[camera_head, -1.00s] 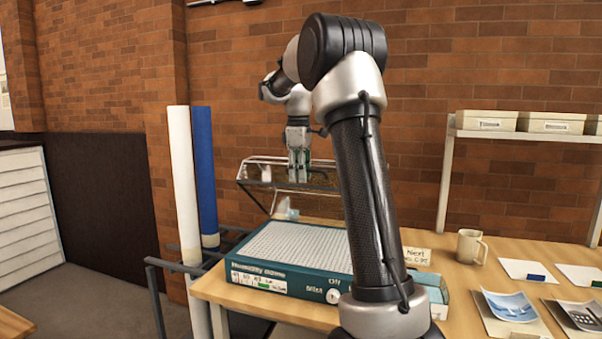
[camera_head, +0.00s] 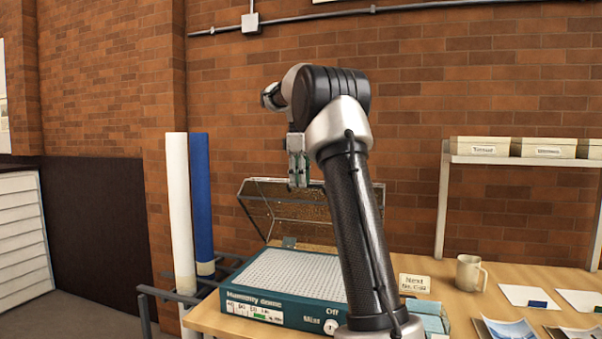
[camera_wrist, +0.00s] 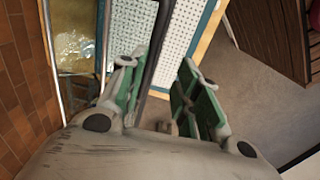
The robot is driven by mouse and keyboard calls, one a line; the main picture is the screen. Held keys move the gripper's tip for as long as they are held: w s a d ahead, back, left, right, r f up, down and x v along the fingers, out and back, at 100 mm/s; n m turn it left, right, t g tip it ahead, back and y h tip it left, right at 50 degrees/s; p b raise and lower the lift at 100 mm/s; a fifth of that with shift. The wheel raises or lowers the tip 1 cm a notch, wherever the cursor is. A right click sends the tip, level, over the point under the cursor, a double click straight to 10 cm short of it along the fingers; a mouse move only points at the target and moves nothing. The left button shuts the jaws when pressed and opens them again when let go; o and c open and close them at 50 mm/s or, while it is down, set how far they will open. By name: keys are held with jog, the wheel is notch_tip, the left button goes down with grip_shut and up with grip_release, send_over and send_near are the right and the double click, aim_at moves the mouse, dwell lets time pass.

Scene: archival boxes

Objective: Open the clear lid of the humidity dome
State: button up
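The humidity dome has a teal base (camera_head: 262,308) with a white perforated top (camera_head: 300,272), standing on the wooden table. Its clear framed lid (camera_head: 268,205) is raised and tilted up at the back of the base. My gripper (camera_head: 299,184) points down at the lid's upper edge, and I cannot tell whether it touches. My arm hides the right part of the lid and base. In the wrist view my gripper's green-padded fingers (camera_wrist: 158,95) are apart, with a dark bar passing near the left one. The clear lid (camera_wrist: 75,45) lies to their left, and the perforated top shows beyond.
A white roll (camera_head: 178,220) and a blue roll (camera_head: 201,200) stand left of the table. A sign (camera_head: 414,283), a mug (camera_head: 469,272) and cards (camera_head: 524,297) lie to the right. A shelf (camera_head: 505,161) holds boxes. A brick wall stands behind the dome.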

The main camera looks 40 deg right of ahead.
jog(key=shift+w+d+r, duration=0.15)
jog(key=shift+d+r, duration=0.05)
jog(key=shift+r, duration=0.2)
jog(key=shift+w+d+r, duration=0.15)
jog(key=shift+d+r, duration=0.05)
jog(key=shift+r, duration=0.2)
